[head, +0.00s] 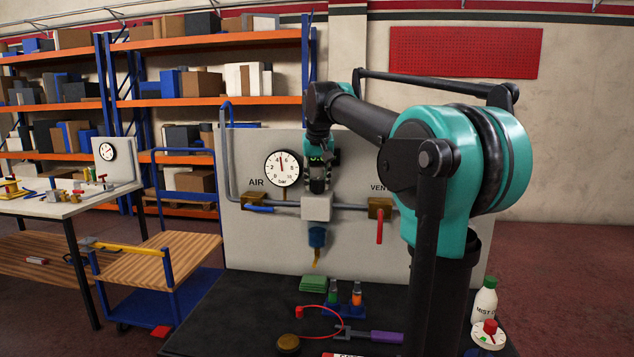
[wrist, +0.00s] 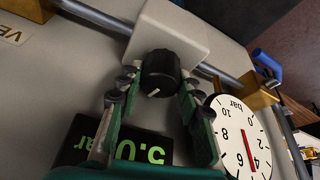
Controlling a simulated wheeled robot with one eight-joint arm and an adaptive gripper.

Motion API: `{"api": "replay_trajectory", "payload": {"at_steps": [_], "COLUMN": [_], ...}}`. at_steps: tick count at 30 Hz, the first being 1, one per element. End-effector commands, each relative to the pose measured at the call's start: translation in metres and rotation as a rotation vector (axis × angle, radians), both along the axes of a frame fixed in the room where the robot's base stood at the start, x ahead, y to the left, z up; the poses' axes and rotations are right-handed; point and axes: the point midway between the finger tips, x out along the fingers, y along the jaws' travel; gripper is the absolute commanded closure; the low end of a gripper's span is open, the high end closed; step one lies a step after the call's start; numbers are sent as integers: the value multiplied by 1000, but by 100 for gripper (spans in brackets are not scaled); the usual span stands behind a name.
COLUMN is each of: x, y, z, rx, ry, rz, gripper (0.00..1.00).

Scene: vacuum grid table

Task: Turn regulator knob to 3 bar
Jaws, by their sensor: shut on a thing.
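The black regulator knob (wrist: 160,68) has a white pointer mark and sits on a pale square regulator block (wrist: 172,25). My gripper (wrist: 157,88) has its green fingers on both sides of the knob, shut on it. In the head view my gripper (head: 319,172) comes down above the regulator block (head: 316,207), and the knob is hidden there. The round bar gauge (wrist: 240,135) has a red needle between 4 and 6; it also shows in the head view (head: 283,168). A dark display (wrist: 115,145) with green digits reads 5.0 bar, upside down in the wrist view.
A grey pipe runs through the block, with a brass valve with a blue handle (head: 255,202) at left and one with a red handle (head: 379,225) at right. A blue bowl (head: 317,237) hangs below. Bottles, a green pad and tools lie on the dark table (head: 225,310).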

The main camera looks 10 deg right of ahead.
Motion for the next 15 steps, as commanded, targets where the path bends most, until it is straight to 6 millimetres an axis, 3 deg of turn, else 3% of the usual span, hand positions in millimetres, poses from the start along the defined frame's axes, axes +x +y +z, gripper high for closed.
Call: {"api": "replay_trajectory", "payload": {"at_steps": [8, 15], "x": [0, 0], "y": [-1, -1], "z": [0, 0], "rx": [1, 1], "ry": [0, 0], "rz": [59, 212], "gripper": [94, 94]}}
